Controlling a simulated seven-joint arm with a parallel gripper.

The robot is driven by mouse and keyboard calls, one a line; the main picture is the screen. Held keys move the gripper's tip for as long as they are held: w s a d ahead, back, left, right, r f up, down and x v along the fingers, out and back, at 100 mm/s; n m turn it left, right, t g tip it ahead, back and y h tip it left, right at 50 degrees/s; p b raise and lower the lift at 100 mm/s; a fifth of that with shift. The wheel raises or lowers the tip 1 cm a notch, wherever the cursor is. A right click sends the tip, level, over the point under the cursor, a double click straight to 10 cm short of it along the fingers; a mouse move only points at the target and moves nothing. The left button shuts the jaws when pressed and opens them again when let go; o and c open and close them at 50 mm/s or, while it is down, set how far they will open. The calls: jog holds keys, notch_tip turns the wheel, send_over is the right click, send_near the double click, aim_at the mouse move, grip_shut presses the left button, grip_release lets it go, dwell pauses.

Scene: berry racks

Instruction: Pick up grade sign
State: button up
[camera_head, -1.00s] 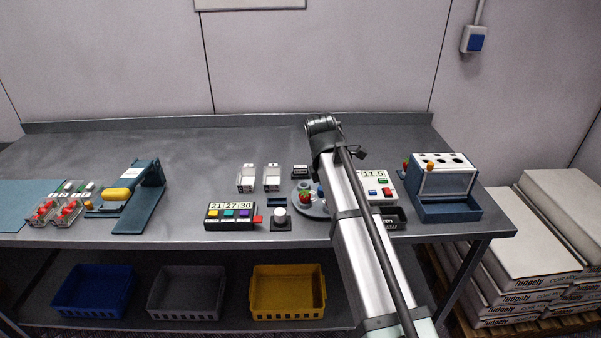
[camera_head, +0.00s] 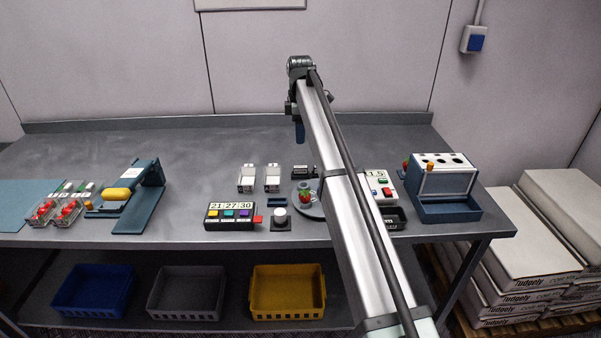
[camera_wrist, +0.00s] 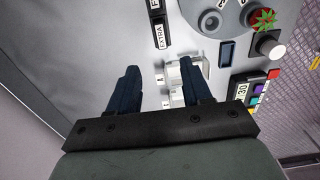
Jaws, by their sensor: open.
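A small black grade sign with a white label reading EXTRA (camera_wrist: 161,32) is in the wrist view, above the fingertips and apart from them. A second black sign (camera_wrist: 155,4) is cut off by the top edge, its text only partly visible. In the head view, a dark labelled sign (camera_head: 299,172) sits on the bench behind the plate, its text too small to read. My gripper (camera_wrist: 159,64) is open, with two dark blue fingers and nothing held. In the head view my gripper (camera_head: 299,132) hangs above the bench; only one finger shows clearly.
White trays (camera_head: 246,179) stand left of the signs. A plate with a strawberry (camera_head: 306,197), a white-topped knob (camera_head: 279,213) and a number display box (camera_head: 230,215) are in front. A blue-and-white rack (camera_head: 446,188) stands right. The bench's back is clear.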

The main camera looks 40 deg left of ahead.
aim_at(301, 167)
notch_tip(301, 167, down, 12)
jog(key=shift+d+f, duration=0.15)
grip_shut()
dwell(0.8)
